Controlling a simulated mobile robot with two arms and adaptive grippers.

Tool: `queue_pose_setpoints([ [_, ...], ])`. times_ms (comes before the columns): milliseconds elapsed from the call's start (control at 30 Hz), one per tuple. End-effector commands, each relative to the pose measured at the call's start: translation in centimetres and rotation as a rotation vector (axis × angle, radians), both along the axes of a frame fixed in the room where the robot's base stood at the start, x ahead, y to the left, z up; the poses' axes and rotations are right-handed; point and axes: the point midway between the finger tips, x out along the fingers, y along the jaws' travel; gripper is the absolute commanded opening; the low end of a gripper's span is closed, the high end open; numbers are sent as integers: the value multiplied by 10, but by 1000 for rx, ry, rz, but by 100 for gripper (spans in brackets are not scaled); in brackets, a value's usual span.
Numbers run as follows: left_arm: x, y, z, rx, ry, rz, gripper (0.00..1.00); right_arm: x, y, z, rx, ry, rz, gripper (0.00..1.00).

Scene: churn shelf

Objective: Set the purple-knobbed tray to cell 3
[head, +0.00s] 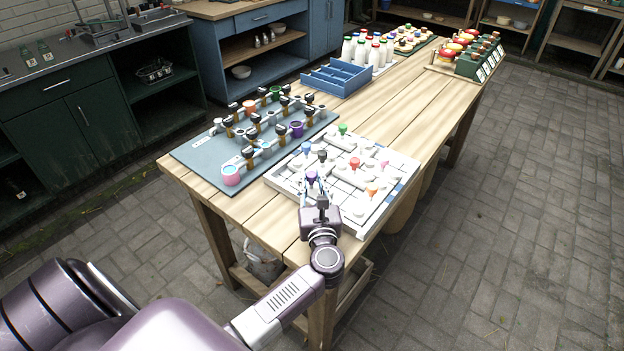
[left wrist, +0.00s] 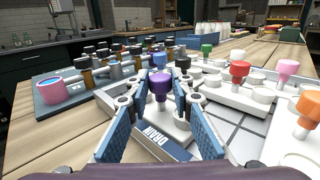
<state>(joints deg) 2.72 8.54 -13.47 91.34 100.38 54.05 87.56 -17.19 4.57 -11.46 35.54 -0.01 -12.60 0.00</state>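The purple-knobbed tray is a white piece with an upright purple knob (left wrist: 160,85) and a blue plate marked DRAIN (left wrist: 166,143) at its near end. In the head view the purple knob (head: 311,175) is at the near left part of a white gridded board (head: 352,208). My left gripper (head: 316,186) is over it. In the left wrist view the blue finger pads of the left gripper (left wrist: 158,108) stand on either side of the knob, with gaps visible. The gripper looks open. Cell numbers are not readable. My right gripper is not in view.
Black (head: 322,155), green (head: 343,129), red (head: 354,163), pink (head: 384,163) and orange (head: 371,190) knobs stand on the same board. A grey-blue board (head: 207,166) with cups and valves lies to the left. A blue bin (head: 337,78) and bottles (head: 361,52) stand farther back.

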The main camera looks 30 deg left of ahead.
Motion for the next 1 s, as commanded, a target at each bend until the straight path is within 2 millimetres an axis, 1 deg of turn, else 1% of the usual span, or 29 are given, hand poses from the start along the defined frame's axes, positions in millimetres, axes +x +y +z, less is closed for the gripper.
queue_pose_setpoints([
  [33, 0, 0, 0, 0, 0, 0, 5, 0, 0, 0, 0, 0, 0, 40],
  [100, 0, 0, 0, 0, 0, 0, 0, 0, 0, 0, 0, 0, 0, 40],
  [367, 0, -1, -1, -1, 0, 0, 0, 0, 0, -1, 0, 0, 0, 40],
  [467, -1, -10, -3, -4, -1, -1, 0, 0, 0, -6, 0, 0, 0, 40],
  [600, -3, -33, -5, -7, -1, 0, 0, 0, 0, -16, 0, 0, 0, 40],
  [733, -4, -51, -5, -6, 0, 0, 0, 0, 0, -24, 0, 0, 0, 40],
  [833, -5, -58, -2, -3, 0, 1, 0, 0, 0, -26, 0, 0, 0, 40],
  [1000, -5, -60, 0, 1, 2, 1, 0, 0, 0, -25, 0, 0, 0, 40],
])
